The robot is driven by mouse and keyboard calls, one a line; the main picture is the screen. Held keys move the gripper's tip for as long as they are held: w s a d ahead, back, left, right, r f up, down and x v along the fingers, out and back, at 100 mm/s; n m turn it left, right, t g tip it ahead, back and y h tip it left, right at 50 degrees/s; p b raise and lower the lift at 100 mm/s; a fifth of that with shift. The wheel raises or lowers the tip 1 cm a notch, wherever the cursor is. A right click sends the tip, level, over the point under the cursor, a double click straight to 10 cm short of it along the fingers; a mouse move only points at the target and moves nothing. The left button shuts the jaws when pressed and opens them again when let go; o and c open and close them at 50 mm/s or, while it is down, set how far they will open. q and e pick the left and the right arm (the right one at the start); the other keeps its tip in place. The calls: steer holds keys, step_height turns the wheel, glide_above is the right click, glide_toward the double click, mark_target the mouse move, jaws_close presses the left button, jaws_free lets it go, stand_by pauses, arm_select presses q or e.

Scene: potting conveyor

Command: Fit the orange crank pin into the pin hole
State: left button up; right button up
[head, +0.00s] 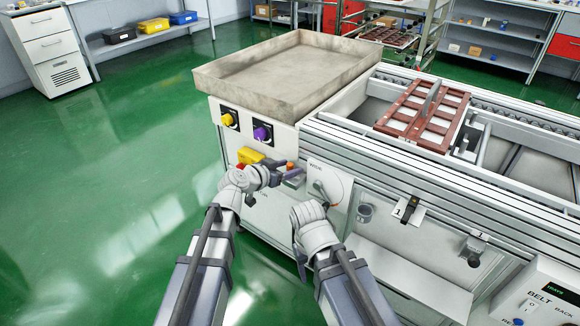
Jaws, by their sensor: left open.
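The small orange crank pin (290,165) shows at the front of the white cabinet, right by the fingertips of my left gripper (287,174). My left gripper is open, its dark fingers pointing right; I cannot tell whether the pin is between them or behind them. To its right is a white crank plate (337,181) with printed lettering and a dark part at its left. The pin hole cannot be made out. My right gripper (302,264) hangs lower, below the plate, mostly hidden by its own wrist; its fingers are too unclear to read.
A yellow knob (229,120) and a purple knob (262,133) stick out above my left gripper. A yellow block (250,155) is close behind its wrist. An empty grey tray (290,72) tops the cabinet. The conveyor (440,150) with a brown frame (423,114) extends right.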

arm_select(q)
steer(key=p+v, duration=0.2)
steer(key=v, duration=0.4)
steer(key=shift+s+a, duration=0.2)
steer(key=shift+s, duration=0.1)
steer(key=shift+r, duration=0.1)
